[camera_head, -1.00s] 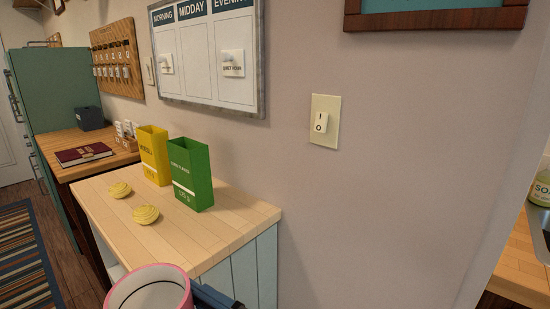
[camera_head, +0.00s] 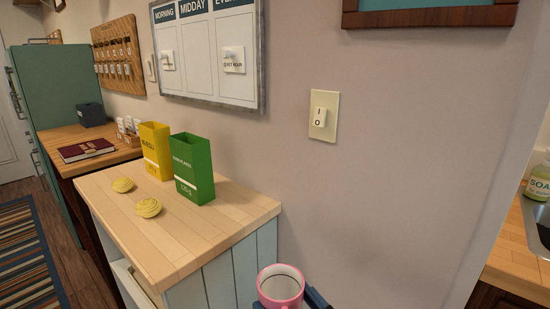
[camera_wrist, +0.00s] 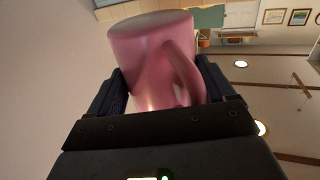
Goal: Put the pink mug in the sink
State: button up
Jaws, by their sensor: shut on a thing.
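The pink mug (camera_head: 281,288) is at the bottom of the head view, off the right end of the wooden-topped cabinet. Its white inside shows from above. My gripper (camera_head: 312,300) is partly in view beside it, mostly cut off by the frame edge. In the wrist view the mug (camera_wrist: 152,58) sits between the two dark fingers of my gripper (camera_wrist: 160,100), with its handle toward the right finger. My gripper is shut on the mug. The sink (camera_head: 540,222) shows only as a dark metal edge at the far right, set in a wooden counter.
The wooden-topped cabinet (camera_head: 200,235) carries a yellow box (camera_head: 156,150), a green box (camera_head: 193,168) and two yellow shell-like items (camera_head: 148,207). A wall end with a light switch (camera_head: 323,115) stands between cabinet and sink counter (camera_head: 515,255). A soap bottle (camera_head: 538,183) stands by the sink.

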jog(key=w+d+f+m+t+h, duration=0.15)
jog(key=d+f+m+h, duration=0.6)
jog(key=d+f, duration=0.95)
jog(key=s+d+f+n+h, duration=0.1)
jog(key=s+d+f, duration=0.1)
jog(key=s+f, duration=0.2)
jog(key=shift+s+d+f+t, duration=0.25)
jog(key=shift+s+t, duration=0.2)
jog(key=shift+s, duration=0.25)
jog(key=shift+n+h, duration=0.25)
jog(key=shift+w+r, duration=0.1)
